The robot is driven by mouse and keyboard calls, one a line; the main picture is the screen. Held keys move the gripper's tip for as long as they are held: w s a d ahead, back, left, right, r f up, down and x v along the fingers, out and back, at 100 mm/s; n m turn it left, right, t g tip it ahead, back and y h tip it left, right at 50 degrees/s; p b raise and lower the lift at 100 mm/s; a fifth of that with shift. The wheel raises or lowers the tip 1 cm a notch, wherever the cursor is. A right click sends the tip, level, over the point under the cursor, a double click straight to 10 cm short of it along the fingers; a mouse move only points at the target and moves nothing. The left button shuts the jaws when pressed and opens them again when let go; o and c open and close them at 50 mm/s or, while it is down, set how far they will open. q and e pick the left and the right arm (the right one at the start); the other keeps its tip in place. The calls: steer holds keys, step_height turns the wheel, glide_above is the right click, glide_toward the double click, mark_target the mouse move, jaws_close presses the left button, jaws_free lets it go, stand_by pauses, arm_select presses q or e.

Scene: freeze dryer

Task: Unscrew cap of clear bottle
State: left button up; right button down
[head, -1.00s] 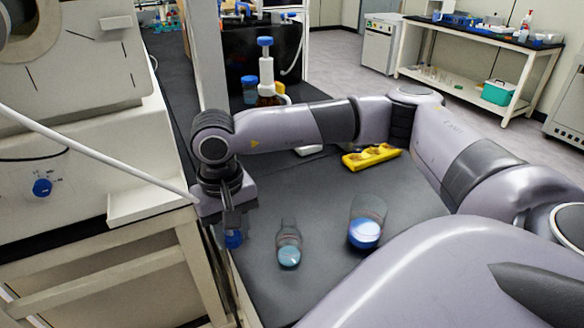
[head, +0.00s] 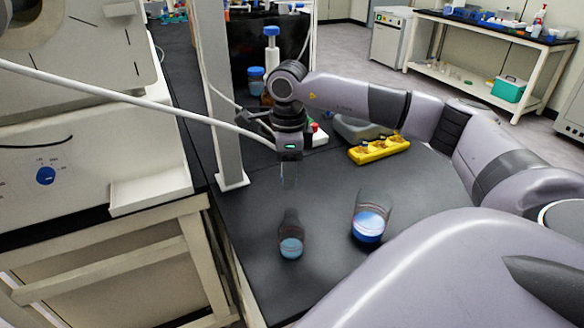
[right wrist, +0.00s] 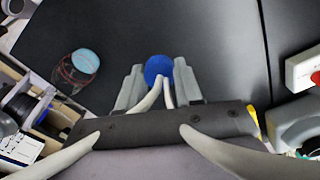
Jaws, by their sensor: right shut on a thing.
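My right gripper (head: 289,180) points down above the black bench; it also shows in the right wrist view (right wrist: 160,78). It is shut on a blue cap (right wrist: 158,68), seen between the fingertips in the right wrist view. I cannot tell whether a clear bottle hangs under the cap. My left gripper is not in view.
A clear beaker (head: 368,224) with blue liquid stands right of the vessel. A yellow rack (head: 379,149) lies farther back. A pale post (head: 221,120) and a white hose (head: 120,96) are close left of my arm. The bench front is mostly clear.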

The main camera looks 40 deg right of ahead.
mark_target(292, 203)
steer(key=shift+d+m, duration=0.45)
steer(key=shift+m, duration=0.15)
steer(key=shift+f, duration=0.1)
step_height(292, 203, down, 2)
steer(key=shift+f+b, duration=0.15)
steer(key=shift+b, duration=1)
steer(key=shift+f+b, duration=0.75)
steer(key=shift+f, duration=0.15)
steer(key=shift+f+b, duration=0.4)
steer(key=shift+f, duration=0.25)
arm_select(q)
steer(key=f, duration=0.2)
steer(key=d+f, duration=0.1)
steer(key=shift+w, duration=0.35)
arm_select(e)
steer(key=shift+f, duration=0.4)
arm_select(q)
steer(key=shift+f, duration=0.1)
arm_select(e)
steer(key=shift+f, duration=0.25)
